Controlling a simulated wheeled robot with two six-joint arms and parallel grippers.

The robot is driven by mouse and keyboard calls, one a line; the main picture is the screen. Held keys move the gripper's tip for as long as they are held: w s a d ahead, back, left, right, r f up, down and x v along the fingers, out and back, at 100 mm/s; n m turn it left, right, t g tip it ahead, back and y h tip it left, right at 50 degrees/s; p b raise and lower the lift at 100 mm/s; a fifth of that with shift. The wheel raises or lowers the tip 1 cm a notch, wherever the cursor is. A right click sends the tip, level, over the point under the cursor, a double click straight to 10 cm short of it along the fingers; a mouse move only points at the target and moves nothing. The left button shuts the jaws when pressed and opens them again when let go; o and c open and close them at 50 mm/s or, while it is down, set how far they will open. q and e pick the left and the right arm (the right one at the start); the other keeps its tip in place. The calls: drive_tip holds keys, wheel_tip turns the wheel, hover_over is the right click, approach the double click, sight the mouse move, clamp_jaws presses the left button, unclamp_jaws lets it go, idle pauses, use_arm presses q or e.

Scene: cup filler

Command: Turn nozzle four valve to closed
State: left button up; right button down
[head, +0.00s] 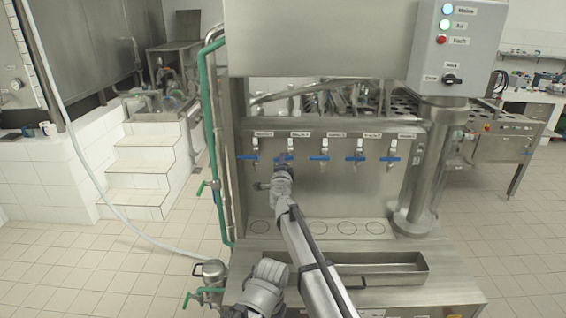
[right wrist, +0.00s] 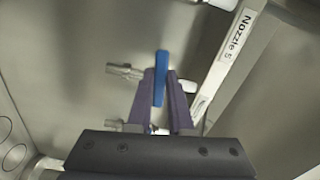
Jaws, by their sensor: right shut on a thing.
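A row of several nozzles with blue valve handles runs along the steel filler. My right gripper (head: 282,161) is at the second valve from the left in the head view. Its fingers are shut on that blue valve handle, which in the right wrist view (right wrist: 160,75) shows between the two purple fingers (right wrist: 162,100). A label reading "Nozzle 5" (right wrist: 232,38) is on the strip beside it. The labels in the head view are too small to read. The leftmost handle (head: 247,157) is free and lies level. A grey wrist part, probably my left one (head: 262,285), is low in the head view; its fingers are hardly visible.
More blue handles stand to the right, the nearest being the middle one (head: 319,158). A control box (head: 455,45) hangs at upper right. A steel tray (head: 385,275) lies in front. Green pipes (head: 212,130) run up the filler's left side.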

drive_tip(key=shift+r+m, duration=0.25)
drive_tip(key=shift+m, duration=0.55)
drive_tip(key=c, duration=0.8)
unclamp_jaws()
drive_tip(key=shift+s, duration=3.9)
